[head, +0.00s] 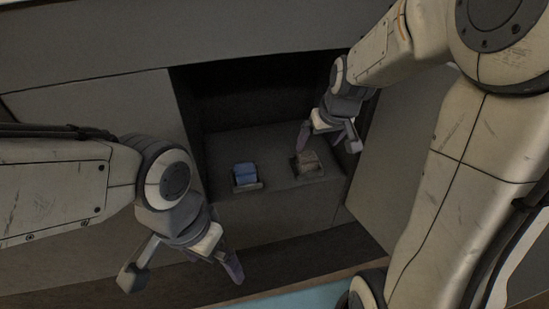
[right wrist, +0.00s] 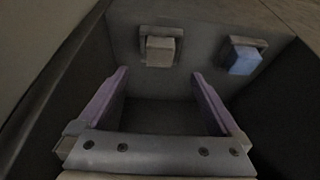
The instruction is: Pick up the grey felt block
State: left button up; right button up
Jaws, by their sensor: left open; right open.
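The grey felt block (head: 308,161) looks brownish-grey and sits in a small holder on the grey surface inside the dark recess. It also shows in the right wrist view (right wrist: 160,52), just beyond the fingertips and between their lines. My right gripper (head: 328,138) is open and empty, close to the block; it also shows in the right wrist view (right wrist: 160,76) with its two purple fingers apart. I see no contact with the block. My left gripper (head: 183,272) is open and empty, low at the front left, well away from the block.
A blue block (head: 244,174) sits in a similar holder to the left of the grey one; it also shows in the right wrist view (right wrist: 243,60). Grey panels (head: 105,108) flank the recess. A wooden ledge (head: 290,262) runs along its front.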

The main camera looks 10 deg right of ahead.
send_over(308, 159)
jog(key=s, duration=0.2)
notch_tip(308, 159, down, 5)
jog(key=x, duration=0.5)
jog(key=shift+d+f+p, duration=0.1)
jog(key=shift+d+p, duration=0.05)
jog(key=shift+p, duration=0.15)
jog(key=c, duration=1.4)
